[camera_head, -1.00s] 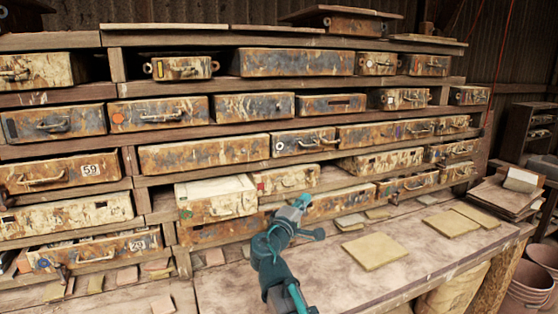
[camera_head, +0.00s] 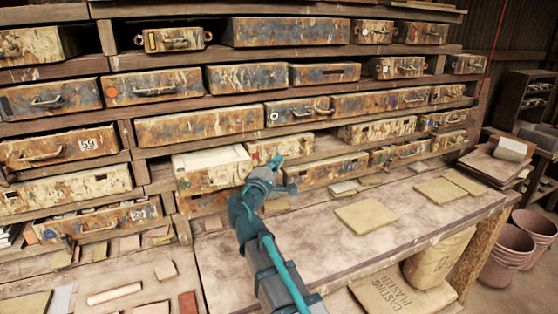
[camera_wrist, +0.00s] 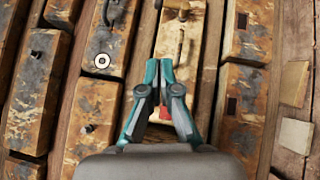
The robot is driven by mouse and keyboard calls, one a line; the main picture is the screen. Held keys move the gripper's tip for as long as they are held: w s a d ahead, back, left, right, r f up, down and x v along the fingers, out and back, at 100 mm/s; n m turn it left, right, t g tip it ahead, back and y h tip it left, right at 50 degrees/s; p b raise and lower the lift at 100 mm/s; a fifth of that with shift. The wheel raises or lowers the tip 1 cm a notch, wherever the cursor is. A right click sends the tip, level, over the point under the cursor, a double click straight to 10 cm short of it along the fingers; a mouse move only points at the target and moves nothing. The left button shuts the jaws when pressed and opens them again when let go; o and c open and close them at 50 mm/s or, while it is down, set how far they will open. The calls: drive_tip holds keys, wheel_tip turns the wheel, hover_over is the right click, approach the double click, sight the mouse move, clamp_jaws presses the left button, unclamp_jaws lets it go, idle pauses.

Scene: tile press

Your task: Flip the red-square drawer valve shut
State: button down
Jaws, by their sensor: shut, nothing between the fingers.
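The red-square drawer (camera_head: 285,148) is a worn, cream-and-rust box in the lower middle of the rack, with a red square near its left end.
A pale-topped drawer (camera_head: 212,165) sticks out just left. A drawer with a white ring (camera_head: 297,111) is above, and another drawer (camera_head: 327,172) below right. The bench (camera_head: 300,225) is mostly clear, with tan tiles (camera_head: 367,217) on it.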

sight(305, 145)
drive_tip(key=p+x, duration=0.2)
drive_tip(key=x, duration=0.6)
drive_tip(key=shift+w+r+p, duration=0.15)
drive_tip(key=shift+r+p, duration=0.05)
drive_tip(key=shift+p, duration=0.15)
drive_tip(key=shift+w+d+r+p, duration=0.15)
drive_tip(key=shift+d+p, duration=0.2)
drive_tip(key=shift+d, duration=0.55)
drive_tip(key=shift+w+d+p, duration=0.1)
drive_tip(key=shift+d+p, duration=0.25)
drive_tip(key=shift+d, duration=0.55)
drive_tip(key=shift+a+r, duration=0.15)
drive_tip(key=shift+r, duration=0.05)
